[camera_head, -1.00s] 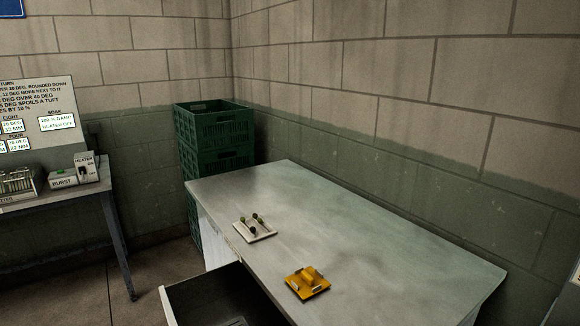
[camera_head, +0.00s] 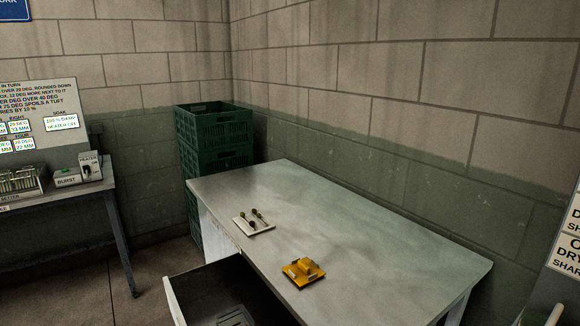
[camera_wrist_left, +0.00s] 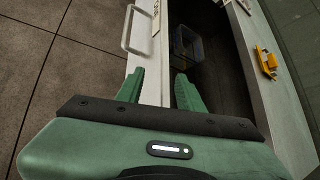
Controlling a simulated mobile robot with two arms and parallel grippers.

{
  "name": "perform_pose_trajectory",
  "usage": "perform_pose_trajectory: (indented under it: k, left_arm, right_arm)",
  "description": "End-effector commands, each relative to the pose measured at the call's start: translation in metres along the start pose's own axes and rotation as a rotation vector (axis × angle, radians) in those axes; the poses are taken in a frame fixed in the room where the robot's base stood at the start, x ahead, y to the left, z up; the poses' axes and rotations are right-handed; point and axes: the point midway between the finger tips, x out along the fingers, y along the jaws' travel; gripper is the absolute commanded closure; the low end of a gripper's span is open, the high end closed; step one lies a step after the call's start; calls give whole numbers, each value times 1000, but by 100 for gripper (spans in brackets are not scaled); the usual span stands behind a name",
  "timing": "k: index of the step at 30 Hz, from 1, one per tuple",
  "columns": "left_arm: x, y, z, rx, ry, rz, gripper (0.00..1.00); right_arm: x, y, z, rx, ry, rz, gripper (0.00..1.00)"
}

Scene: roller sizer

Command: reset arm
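My left gripper (camera_wrist_left: 160,90) shows in the left wrist view with its two green fingers apart and nothing between them. It is above the front edge of an open drawer (camera_wrist_left: 212,65), near the drawer's white front (camera_wrist_left: 150,60) and handle (camera_wrist_left: 127,30). The open drawer (camera_head: 205,292) also shows at the bottom of the head view. Neither gripper shows in the head view, and my right gripper is out of sight.
A metal table (camera_head: 350,240) holds a white plate with small knobs (camera_head: 254,222) and a yellow block (camera_head: 304,271). Green crates (camera_head: 214,130) stand in the corner. A bench (camera_head: 85,192) with a rack and a heater box is at the left.

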Motion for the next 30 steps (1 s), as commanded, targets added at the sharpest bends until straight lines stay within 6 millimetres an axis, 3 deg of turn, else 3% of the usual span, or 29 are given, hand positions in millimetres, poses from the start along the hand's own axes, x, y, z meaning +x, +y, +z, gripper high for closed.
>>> perform_pose_trajectory:
  k: [5, 8, 12, 18, 29, 30]
  left_arm:
    - [-13, 24, -12, -344, 62, 90, 63]
    - [-27, 43, -23, -637, 100, 181, 63]
    - [-54, 70, -43, -1115, 126, 355, 63]
    - [-91, 96, -66, -1626, 91, 585, 63]
    - [-140, 117, -90, -2160, -57, 886, 63]
    - [-132, 120, -97, -2163, -62, 896, 63]
  right_arm:
    - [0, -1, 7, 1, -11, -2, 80]
    - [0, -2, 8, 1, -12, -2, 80]
    - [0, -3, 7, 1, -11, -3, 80]
    - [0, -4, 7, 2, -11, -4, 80]
    - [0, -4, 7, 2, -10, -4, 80]
    - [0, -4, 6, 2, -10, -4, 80]
